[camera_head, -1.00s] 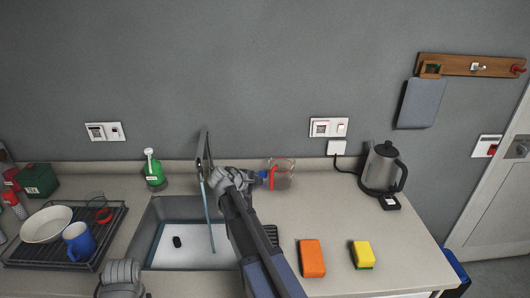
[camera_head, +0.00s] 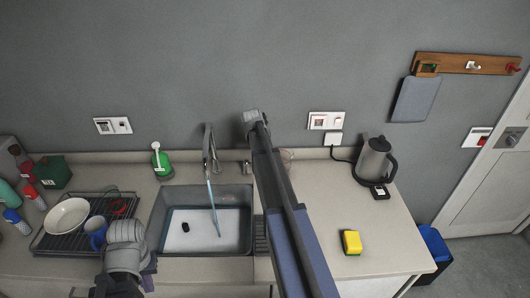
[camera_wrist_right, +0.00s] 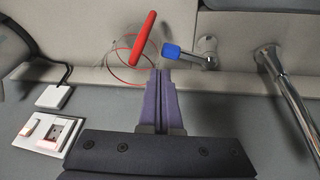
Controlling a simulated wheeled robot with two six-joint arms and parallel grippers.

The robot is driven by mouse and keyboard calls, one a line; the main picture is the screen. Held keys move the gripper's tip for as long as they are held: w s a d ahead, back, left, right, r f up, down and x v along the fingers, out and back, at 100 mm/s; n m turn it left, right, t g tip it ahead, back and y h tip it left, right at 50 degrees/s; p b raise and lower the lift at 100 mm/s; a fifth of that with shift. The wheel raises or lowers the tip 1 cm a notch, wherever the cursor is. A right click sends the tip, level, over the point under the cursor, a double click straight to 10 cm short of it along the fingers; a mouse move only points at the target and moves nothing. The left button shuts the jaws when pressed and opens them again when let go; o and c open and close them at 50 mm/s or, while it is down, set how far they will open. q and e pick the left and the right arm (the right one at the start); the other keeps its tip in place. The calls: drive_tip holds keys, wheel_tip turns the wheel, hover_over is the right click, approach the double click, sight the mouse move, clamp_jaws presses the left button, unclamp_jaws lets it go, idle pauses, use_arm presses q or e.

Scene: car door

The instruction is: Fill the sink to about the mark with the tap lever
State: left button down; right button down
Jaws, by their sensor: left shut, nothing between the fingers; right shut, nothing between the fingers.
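The tap (camera_head: 209,150) stands behind the sink (camera_head: 160,215), with a thin water stream (camera_head: 212,195) falling into it. A dark oval piece (camera_head: 185,227) shows in the sink; I cannot make out a level mark. The lever's blue end (camera_wrist_right: 170,50) and its grey base (camera_wrist_right: 208,46) show in the right wrist view; in the head view my right arm hides the blue end. My right gripper (camera_wrist_right: 166,76) is shut and empty, apart from the lever as far as I can tell. My left gripper (camera_head: 126,232) is shut and empty, in front of the blue mug (camera_head: 96,232).
The dish rack (camera_head: 60,242) with a white bowl (camera_head: 67,215) stands left of the sink. The jug's red handle (camera_wrist_right: 144,34) is close to the lever. A kettle (camera_head: 374,158) and yellow sponge (camera_head: 351,242) are at the right. The wall is close behind the tap.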

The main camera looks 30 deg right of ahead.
use_arm(q)
drive_tip(key=shift+w+d+r, duration=0.2)
drive_tip(key=shift+w+r, duration=0.15)
drive_tip(key=shift+r, duration=0.35)
use_arm(e)
drive_tip(key=shift+w+d+r+m+y, duration=0.2)
drive_tip(key=shift+w+d+r+m, duration=0.05)
drive_tip(key=shift+w+m, duration=0.2)
drive_tip(key=shift+w+d+r+m+y, duration=0.2)
drive_tip(key=shift+w+m, duration=0.1)
drive_tip(key=shift+m, duration=0.15)
use_arm(q)
drive_tip(key=shift+f, duration=0.1)
